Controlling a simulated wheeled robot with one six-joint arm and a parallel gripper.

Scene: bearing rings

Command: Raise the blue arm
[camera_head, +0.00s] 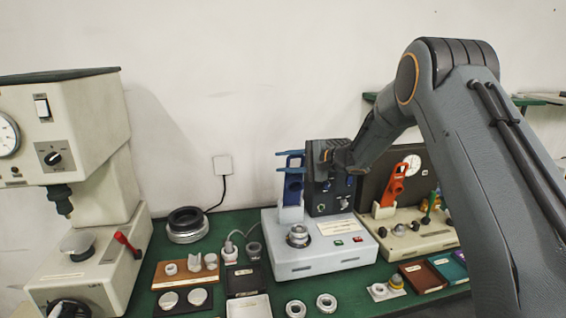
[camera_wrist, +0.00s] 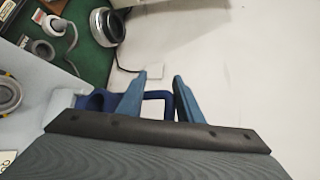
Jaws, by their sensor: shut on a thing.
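The blue arm (camera_head: 292,190) stands upright at the back left of the light grey tester (camera_head: 318,262). My gripper (camera_head: 281,162) reaches in from the right at the upper end of the blue arm, one lighter blue finger above the other. In the wrist view my gripper (camera_wrist: 160,76) has its fingers on either side of the dark blue handle loop of the blue arm (camera_wrist: 157,96), and it is shut on it. Part of the loop is hidden behind the fingers and the gripper's dark edge. A metal ring seat (camera_head: 298,236) is on the tester's top.
A second tester with an orange arm (camera_head: 393,186) stands to the right. A beige press (camera_head: 70,150) with a red lever is at the left. Several rings and trays lie on the green mat (camera_head: 225,222). A white wall is behind.

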